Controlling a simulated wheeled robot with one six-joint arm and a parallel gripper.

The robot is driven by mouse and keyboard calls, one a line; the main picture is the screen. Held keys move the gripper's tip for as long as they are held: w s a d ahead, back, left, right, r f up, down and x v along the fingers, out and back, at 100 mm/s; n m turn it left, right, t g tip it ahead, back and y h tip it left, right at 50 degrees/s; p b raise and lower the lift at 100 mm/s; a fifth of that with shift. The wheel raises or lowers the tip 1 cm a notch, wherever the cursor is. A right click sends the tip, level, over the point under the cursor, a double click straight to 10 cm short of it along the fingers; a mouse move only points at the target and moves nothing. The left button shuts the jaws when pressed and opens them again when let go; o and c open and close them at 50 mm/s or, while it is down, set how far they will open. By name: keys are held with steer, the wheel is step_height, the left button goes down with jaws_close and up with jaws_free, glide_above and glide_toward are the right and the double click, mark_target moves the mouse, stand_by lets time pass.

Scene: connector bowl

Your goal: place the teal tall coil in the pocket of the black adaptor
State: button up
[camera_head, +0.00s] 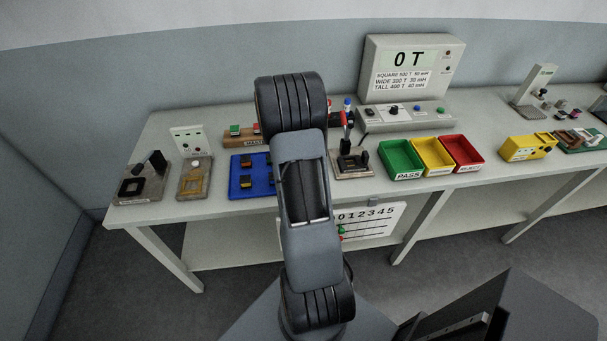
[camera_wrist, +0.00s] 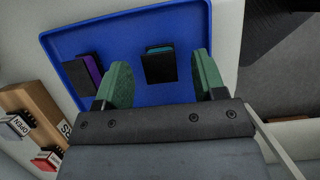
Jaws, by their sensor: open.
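In the wrist view a coil with a teal edge (camera_wrist: 159,50) and a black body lies on the blue tray (camera_wrist: 205,20). My gripper (camera_wrist: 163,80), with green finger pads, is open above the tray, and the coil shows between and just beyond the fingertips. It holds nothing. In the head view my arm hides the gripper and part of the blue tray (camera_head: 236,190). A black square frame (camera_head: 131,187) sits on a grey board at the table's left end. Another dark frame (camera_head: 352,161) sits on the red-handled fixture; I cannot tell which is the black adaptor.
A purple-edged coil (camera_wrist: 93,68) lies left on the tray. A wooden rack (camera_wrist: 35,105) stands beside it. A tan-framed fixture (camera_head: 194,183) stands left of the tray. Green (camera_head: 400,159), yellow (camera_head: 433,155) and red (camera_head: 462,152) bins stand right, before a meter (camera_head: 411,70).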

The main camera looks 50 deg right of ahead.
steer(key=shift+x, duration=0.8)
steer(key=c, duration=1.1)
steer(key=shift+r, duration=0.1)
